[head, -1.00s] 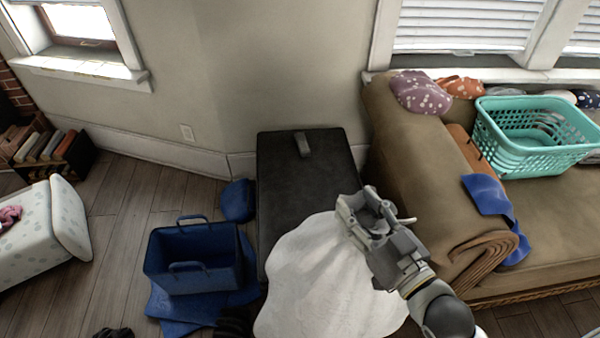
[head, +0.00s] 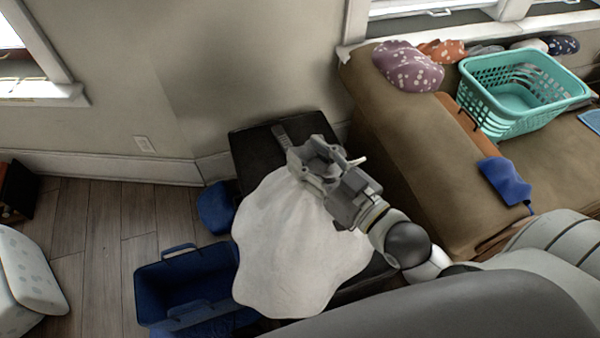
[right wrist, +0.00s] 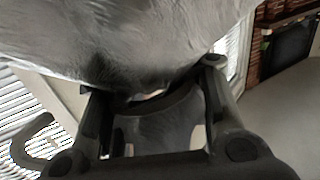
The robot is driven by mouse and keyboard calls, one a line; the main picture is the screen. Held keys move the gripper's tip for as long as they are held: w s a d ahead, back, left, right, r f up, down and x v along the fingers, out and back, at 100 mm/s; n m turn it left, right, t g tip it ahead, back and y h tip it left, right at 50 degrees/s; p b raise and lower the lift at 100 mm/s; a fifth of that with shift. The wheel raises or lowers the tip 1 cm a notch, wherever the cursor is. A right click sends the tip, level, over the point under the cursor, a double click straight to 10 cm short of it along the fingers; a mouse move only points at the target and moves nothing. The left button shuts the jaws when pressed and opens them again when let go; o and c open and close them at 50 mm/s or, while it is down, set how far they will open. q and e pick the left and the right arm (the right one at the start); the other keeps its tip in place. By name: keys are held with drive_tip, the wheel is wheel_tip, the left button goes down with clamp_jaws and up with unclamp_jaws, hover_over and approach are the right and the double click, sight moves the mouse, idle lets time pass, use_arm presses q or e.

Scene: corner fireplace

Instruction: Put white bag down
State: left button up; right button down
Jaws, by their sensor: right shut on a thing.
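The white bag (head: 292,245) hangs from my right gripper (head: 312,163), which is shut on its top. The bag hides much of the black table or chest (head: 262,160) behind and below it; I cannot tell whether the bag touches that surface. In the right wrist view the bag (right wrist: 120,35) fills the upper part, above the fingers of my right gripper (right wrist: 155,95). My left gripper is not in view.
A dark remote-like object (head: 281,135) lies on the black top. A blue basket (head: 185,290) and a blue pouch (head: 216,207) are on the floor to the left. A brown sofa (head: 420,150) with a teal laundry basket (head: 515,90) stands right.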

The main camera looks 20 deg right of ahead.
drive_tip(key=w+d+f, duration=0.1)
drive_tip(key=w+d, duration=0.1)
drive_tip(key=w+d+f, duration=0.1)
drive_tip(key=w+d, duration=0.1)
drive_tip(key=w+d+f, duration=0.1)
drive_tip(key=w, duration=0.2)
drive_tip(key=shift+d+f, duration=0.35)
drive_tip(key=shift+d, duration=0.05)
drive_tip(key=w+f, duration=0.1)
drive_tip(key=d+f, duration=0.1)
drive_tip(key=f, duration=0.1)
drive_tip(key=w+d+f, duration=0.1)
drive_tip(key=shift+w+f+b, duration=0.15)
drive_tip(key=shift+w+b, duration=0.15)
drive_tip(key=shift+w, duration=0.05)
drive_tip(key=shift+w+d+f, duration=0.3)
drive_tip(key=shift+w+f, duration=0.05)
drive_tip(key=shift+f, duration=0.2)
drive_tip(key=shift+w+f, duration=0.1)
drive_tip(key=shift+f, duration=1.45)
drive_tip(key=shift+f+b, duration=0.15)
drive_tip(key=shift+b, duration=0.2)
drive_tip(key=c, duration=0.9)
unclamp_jaws()
drive_tip(key=shift+f, duration=0.2)
drive_tip(key=shift+o, duration=0.2)
drive_tip(key=shift+s+r, duration=0.1)
drive_tip(key=shift+s, duration=0.15)
